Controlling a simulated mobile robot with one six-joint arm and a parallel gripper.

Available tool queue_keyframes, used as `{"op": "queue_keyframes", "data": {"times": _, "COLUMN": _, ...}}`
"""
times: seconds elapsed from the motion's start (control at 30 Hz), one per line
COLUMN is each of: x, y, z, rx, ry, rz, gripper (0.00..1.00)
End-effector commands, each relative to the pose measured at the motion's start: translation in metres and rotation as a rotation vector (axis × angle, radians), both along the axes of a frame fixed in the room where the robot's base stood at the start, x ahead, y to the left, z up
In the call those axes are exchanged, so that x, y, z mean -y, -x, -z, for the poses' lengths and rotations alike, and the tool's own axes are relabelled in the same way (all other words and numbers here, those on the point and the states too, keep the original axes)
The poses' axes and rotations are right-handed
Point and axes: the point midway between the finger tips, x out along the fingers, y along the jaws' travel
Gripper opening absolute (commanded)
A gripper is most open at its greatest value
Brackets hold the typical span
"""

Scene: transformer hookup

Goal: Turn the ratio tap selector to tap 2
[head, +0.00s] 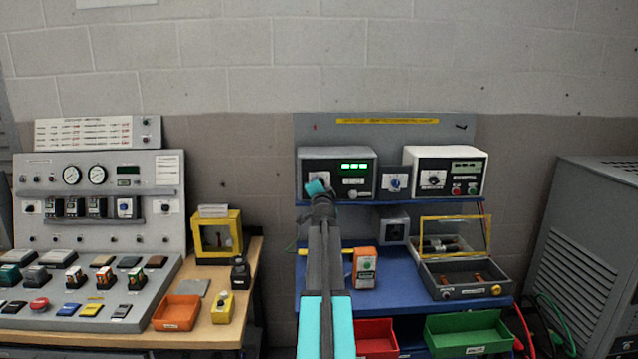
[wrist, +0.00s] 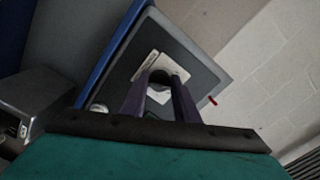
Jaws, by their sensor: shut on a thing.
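A dark-fronted instrument box (head: 357,171) with a lit green display stands on the left of the blue upper shelf. A white dial plate (head: 322,175) shows at its front left, just above the tip of my arm. My gripper (head: 318,188) reaches up to it, and the arm hides part of the box's lower left front. In the wrist view, my gripper (wrist: 160,82) is shut on a dark selector knob (wrist: 160,76) at the white dial plate (wrist: 150,64). The dial's markings and the knob's pointer are too small and covered to read.
Below are an orange handheld box (head: 364,268) and an open yellow-framed case (head: 453,240). A control console (head: 97,210) stands at left.

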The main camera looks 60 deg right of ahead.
Motion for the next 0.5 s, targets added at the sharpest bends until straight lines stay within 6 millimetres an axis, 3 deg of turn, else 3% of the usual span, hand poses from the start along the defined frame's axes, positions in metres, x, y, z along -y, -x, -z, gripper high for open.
{"op": "queue_keyframes", "data": {"times": 0.5, "x": 0.0002, "y": 0.0001, "z": -0.0006, "rx": 0.147, "ry": -0.105, "rz": 0.000, "gripper": 0.05}}
